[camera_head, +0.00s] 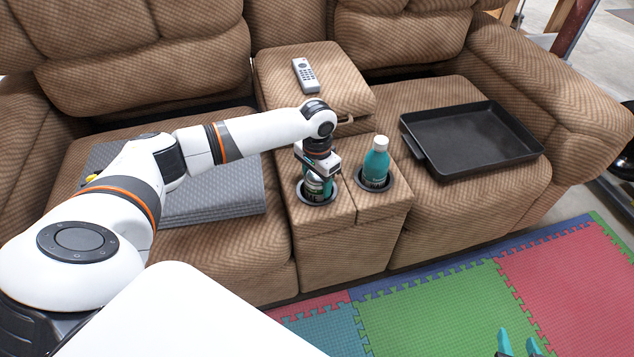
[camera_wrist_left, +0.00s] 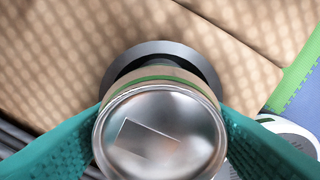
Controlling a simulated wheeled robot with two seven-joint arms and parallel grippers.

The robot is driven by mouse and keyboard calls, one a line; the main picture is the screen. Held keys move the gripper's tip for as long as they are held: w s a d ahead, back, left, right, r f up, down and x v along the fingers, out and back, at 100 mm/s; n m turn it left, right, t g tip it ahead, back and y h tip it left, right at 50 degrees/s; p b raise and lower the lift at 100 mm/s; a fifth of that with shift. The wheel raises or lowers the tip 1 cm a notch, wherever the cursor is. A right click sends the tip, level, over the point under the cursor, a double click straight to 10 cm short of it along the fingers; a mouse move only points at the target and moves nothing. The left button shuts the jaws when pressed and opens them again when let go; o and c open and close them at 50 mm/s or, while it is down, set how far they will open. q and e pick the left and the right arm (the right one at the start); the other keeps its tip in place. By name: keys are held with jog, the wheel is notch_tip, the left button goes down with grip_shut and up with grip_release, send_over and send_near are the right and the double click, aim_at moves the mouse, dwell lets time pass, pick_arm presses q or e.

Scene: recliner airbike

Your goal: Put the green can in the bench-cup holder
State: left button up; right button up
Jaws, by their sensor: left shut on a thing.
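The green can (camera_head: 317,187) is in or just above the left cup holder (camera_head: 304,197) of the bench's middle console. In the left wrist view, the can's silver top (camera_wrist_left: 160,135) fills the lower middle, with the dark ring of the cup holder (camera_wrist_left: 150,50) behind it. My left gripper (camera_head: 316,172) is shut on the can from above, with a teal finger on each side of it. How deep the can sits is hard to tell. My right gripper (camera_head: 518,345) shows only its teal fingertips at the bottom edge, apart and with nothing between them.
A teal bottle with a white cap (camera_head: 376,165) stands in the right cup holder, close beside my left gripper. A remote (camera_head: 305,75) lies on the console top. A black tray (camera_head: 476,143) is on the right seat, and a grey folded mat (camera_head: 210,195) on the left seat.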

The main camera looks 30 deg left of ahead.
pick_arm(q)
jog(key=shift+f, duration=0.1)
dwell(0.3)
jog(key=o, duration=1.2)
